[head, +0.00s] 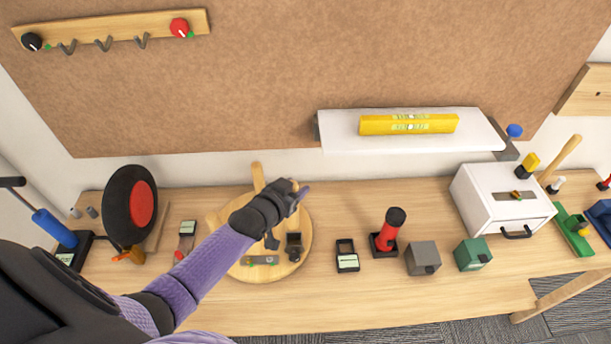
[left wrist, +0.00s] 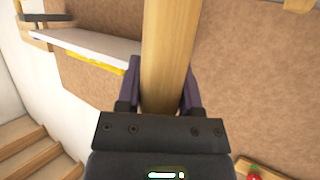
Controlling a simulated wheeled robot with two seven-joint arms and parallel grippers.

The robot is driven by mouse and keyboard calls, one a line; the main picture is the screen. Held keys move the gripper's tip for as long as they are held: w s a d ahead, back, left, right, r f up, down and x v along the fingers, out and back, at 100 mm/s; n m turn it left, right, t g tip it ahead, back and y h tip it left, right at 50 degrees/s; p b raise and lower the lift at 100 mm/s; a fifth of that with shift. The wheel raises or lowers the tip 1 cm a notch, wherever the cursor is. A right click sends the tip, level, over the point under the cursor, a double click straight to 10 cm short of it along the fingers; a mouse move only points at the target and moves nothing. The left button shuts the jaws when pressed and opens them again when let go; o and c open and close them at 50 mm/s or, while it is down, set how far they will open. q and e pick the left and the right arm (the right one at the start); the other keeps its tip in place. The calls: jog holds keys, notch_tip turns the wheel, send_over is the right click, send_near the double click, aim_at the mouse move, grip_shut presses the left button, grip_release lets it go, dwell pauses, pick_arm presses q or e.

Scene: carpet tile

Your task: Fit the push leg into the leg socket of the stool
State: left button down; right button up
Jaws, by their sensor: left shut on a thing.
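The stool is a round wooden seat (head: 302,225) lying on the bench with wooden legs standing up from it, one at the back (head: 257,176) and one at the left (head: 213,222). A dark socket-like block (head: 294,244) sits on its right part. A grey plate with a green mark (head: 258,260) lies near its front edge. My left gripper (head: 300,192) is above the back right of the seat. In the left wrist view its purple jaws are shut on a light wooden leg (left wrist: 168,60). My right gripper is not in view.
Right of the stool stand a black-framed block (head: 346,256), a red-and-black post (head: 390,232), grey (head: 423,258) and green (head: 472,254) boxes and a white drawer unit (head: 500,205). A black-and-red disc (head: 131,207) stands left. A white shelf (head: 350,142) juts from the wall.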

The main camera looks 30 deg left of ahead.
aim_at(289, 221)
pick_arm(q)
notch_tip(289, 221, down, 6)
jog(key=b, duration=0.5)
jog(key=shift+s, duration=0.1)
jog(key=shift+r, duration=0.1)
jog(key=shift+p, duration=0.4)
dwell(1.0)
jog(key=shift+f+b, duration=2)
jog(key=shift+f, duration=0.3)
jog(key=shift+c, duration=0.8)
grip_release()
